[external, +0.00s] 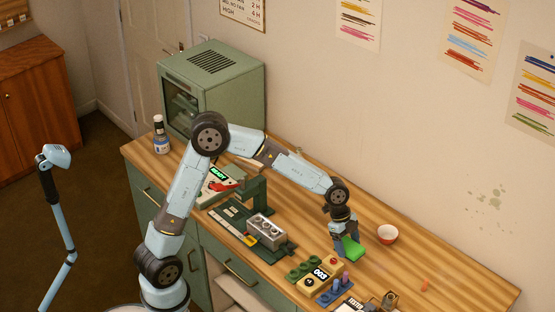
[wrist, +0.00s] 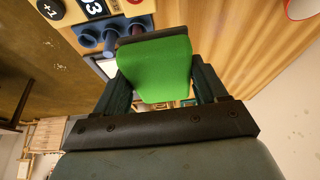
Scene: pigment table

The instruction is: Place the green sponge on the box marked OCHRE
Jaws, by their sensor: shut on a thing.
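My gripper (external: 346,240) is shut on the green sponge (external: 353,249) and points down over the right part of the wooden table. In the wrist view the green sponge (wrist: 160,62) sits between the two dark fingers, with a dark strip along its far edge. The sponge appears to be above the tabletop; the exact gap is hard to tell. No lettering OCHRE can be read in either view, so I cannot tell which thing is the box.
A yellow counter box (external: 320,273) and a blue rack with pegs (external: 334,291) stand close by the sponge. A red-and-white bowl (external: 388,235) stands to its right. A grey block (external: 265,231) lies left. A green cabinet (external: 212,85) stands behind. The table's right end is mostly clear.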

